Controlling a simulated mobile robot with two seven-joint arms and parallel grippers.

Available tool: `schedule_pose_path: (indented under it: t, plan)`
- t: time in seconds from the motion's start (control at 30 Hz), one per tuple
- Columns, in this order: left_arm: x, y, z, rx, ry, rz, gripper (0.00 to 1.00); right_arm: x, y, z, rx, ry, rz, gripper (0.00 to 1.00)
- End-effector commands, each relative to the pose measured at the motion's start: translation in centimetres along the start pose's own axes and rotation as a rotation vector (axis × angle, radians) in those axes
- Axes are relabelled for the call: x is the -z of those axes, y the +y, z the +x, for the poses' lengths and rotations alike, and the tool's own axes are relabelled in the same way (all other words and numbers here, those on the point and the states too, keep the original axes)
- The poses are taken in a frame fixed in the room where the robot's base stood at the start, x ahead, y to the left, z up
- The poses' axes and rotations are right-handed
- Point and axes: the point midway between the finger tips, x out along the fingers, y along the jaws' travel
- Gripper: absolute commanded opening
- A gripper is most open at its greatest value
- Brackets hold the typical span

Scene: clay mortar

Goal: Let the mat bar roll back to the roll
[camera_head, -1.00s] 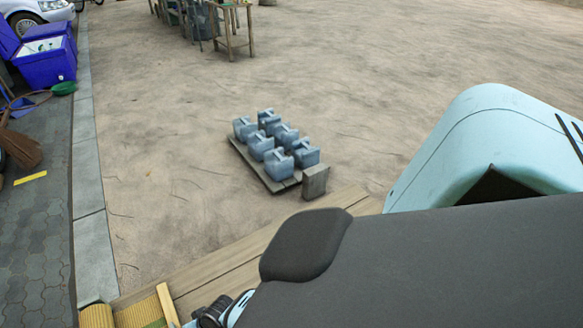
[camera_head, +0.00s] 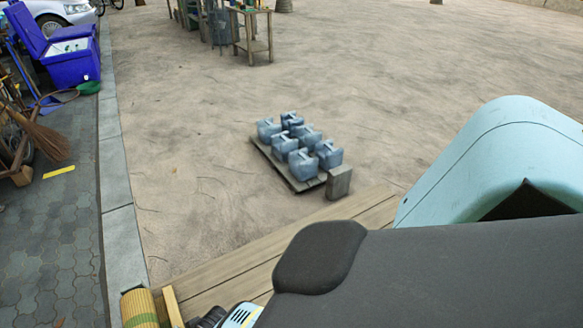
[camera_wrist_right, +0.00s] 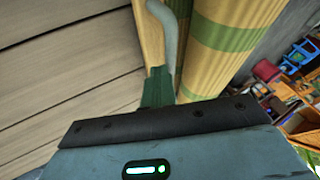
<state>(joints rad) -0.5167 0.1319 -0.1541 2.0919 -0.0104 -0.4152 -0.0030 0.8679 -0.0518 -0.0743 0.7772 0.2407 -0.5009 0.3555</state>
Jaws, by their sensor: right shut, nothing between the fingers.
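The mat roll (camera_head: 138,308), yellow with a green stripe, shows at the lower left edge of the head view. The pale wooden mat bar (camera_head: 172,306) lies just right of it, roughly parallel, with a narrow gap. In the right wrist view the roll (camera_wrist_right: 225,45) stands large at upper centre-right, and the bar (camera_wrist_right: 143,35) is close to its left. A grey curved handle (camera_wrist_right: 182,35) shows between them. My right gripper (camera_wrist_right: 160,92) is shut and empty, close to the bar and handle; its fingertips are hard to make out. My left gripper is not in view.
Wooden planks (camera_head: 235,270) run beside the bar. A stone kerb (camera_head: 120,230) and grey paving (camera_head: 55,240) lie left, with a blue cooler (camera_head: 75,65) and a broom (camera_head: 45,140).

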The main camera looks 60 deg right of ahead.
Motion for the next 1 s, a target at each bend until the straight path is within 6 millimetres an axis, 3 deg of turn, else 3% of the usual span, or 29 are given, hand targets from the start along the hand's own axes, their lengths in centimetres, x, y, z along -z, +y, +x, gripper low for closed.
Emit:
schedule_pose_path:
  t: [1.0]
  plan:
    - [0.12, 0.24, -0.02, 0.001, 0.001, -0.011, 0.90, 0.12, -0.87, -0.13, 0.012, 0.005, 0.001, 0.00]
